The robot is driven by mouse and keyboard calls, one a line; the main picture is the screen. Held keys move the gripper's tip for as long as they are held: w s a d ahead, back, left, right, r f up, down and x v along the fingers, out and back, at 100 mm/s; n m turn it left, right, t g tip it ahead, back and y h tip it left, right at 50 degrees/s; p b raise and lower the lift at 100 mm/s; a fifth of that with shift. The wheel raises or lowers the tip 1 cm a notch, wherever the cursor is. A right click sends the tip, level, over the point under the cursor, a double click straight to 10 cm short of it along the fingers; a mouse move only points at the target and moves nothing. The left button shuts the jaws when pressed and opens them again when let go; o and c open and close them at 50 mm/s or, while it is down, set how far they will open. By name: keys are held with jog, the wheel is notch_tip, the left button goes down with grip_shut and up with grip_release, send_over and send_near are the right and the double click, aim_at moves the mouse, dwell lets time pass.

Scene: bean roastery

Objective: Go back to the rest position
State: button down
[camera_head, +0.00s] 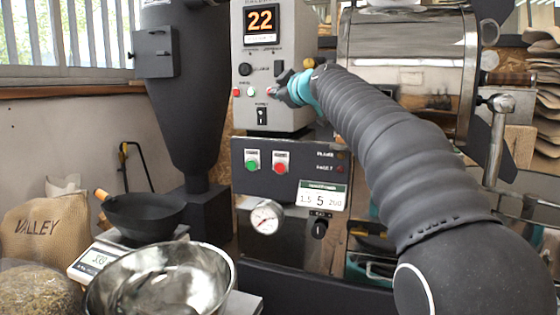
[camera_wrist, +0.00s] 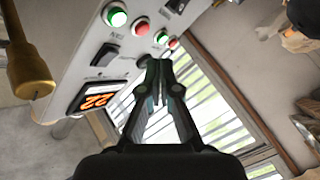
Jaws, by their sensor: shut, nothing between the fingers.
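My gripper (camera_head: 277,93) is at the front of the white control panel (camera_head: 250,75), close to its right-hand button and below the lit "22" display (camera_head: 261,20). My arm reaches to it from the lower right. In the wrist view, the two dark fingers of my gripper (camera_wrist: 158,67) meet at their tips and hold nothing. The panel (camera_wrist: 85,60) shows there at the upper left with red and green buttons, a black switch (camera_wrist: 103,55) and the display (camera_wrist: 96,97). Whether the fingertips touch the panel I cannot tell.
A dark funnel-shaped body (camera_head: 190,90) stands left of the panel. A shiny drum (camera_head: 405,55) is behind my arm. A pressure gauge (camera_head: 266,217) sits on the lower front.

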jog(key=s+d+f+m+g+h+p, duration=0.1)
jog(key=s+f+m+g, duration=0.25)
jog(key=f, duration=0.75)
jog(key=s+d+f+m+g+h, duration=0.25)
jog(key=s+f+m, duration=0.2)
jog(key=f, duration=0.55)
jog(key=s+d+f+m+g+h+p, duration=0.1)
jog(key=s+d+f, duration=0.3)
jog(key=s, duration=0.8)
jog(key=s+d+f+m+g+h+p, duration=0.1)
jog(key=s+d+f+m+p, duration=0.2)
jog(key=s, duration=0.9)
jog(key=s+d+f+m+g+h+p, duration=0.1)
jog(key=s+d+f, duration=0.4)
jog(key=s, duration=0.8)
jog(key=shift+f+m+g+h+p, duration=0.4)
jog(key=shift+m+h+p, duration=0.2)
jog(key=shift+p, duration=0.45)
jog(key=c, duration=1.9)
grip_release()
